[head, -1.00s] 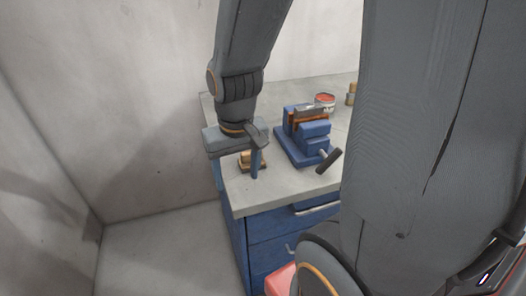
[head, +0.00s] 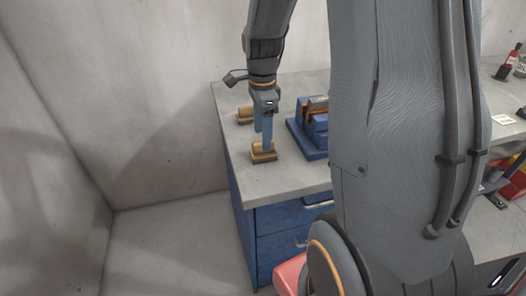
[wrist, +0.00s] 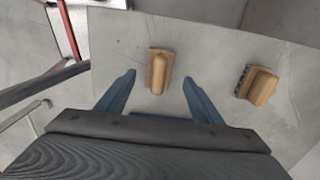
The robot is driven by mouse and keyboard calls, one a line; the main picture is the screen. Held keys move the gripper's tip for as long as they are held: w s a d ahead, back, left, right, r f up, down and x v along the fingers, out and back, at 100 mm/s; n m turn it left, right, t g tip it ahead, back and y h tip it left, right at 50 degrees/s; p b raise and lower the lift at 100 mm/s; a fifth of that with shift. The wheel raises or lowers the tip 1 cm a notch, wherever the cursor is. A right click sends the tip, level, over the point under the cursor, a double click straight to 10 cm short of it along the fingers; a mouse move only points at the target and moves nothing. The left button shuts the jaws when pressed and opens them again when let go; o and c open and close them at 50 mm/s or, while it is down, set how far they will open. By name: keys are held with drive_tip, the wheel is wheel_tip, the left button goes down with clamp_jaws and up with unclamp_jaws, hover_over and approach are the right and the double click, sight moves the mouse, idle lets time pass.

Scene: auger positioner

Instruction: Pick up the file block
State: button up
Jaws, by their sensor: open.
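Two wooden-topped blocks lie on the grey bench top, and I cannot tell for sure which is the file block. The nearer block (head: 264,157), with a tan grip on a flat base, is right below my gripper (head: 262,141) in the head view. In the wrist view this block (wrist: 159,70) seems to be the one showing between the fingertips (wrist: 159,77), with room on both sides. My gripper is open, empty and pointing down; contact is not visible. The other block (head: 244,115) lies farther back; in the wrist view it (wrist: 257,86) is at right, with a dark ridged edge.
A blue vise (head: 311,140) stands on the bench to the right of my gripper, partly hidden by my arm. The bench (head: 290,180) has blue drawers (head: 280,232) below. A grey wall (head: 150,90) rises behind. Another bench with items is at far right.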

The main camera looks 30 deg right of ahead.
drive_tip(key=shift+s+d+f+p, duration=0.1)
drive_tip(key=shift+f+p, duration=0.9)
drive_tip(key=shift+f, duration=2.1)
drive_tip(key=c, duration=1.3)
drive_tip(key=shift+r, duration=0.1)
wheel_tip(320, 180, up, 10)
drive_tip(key=shift+f+b, duration=0.1)
drive_tip(key=shift+b, duration=1.05)
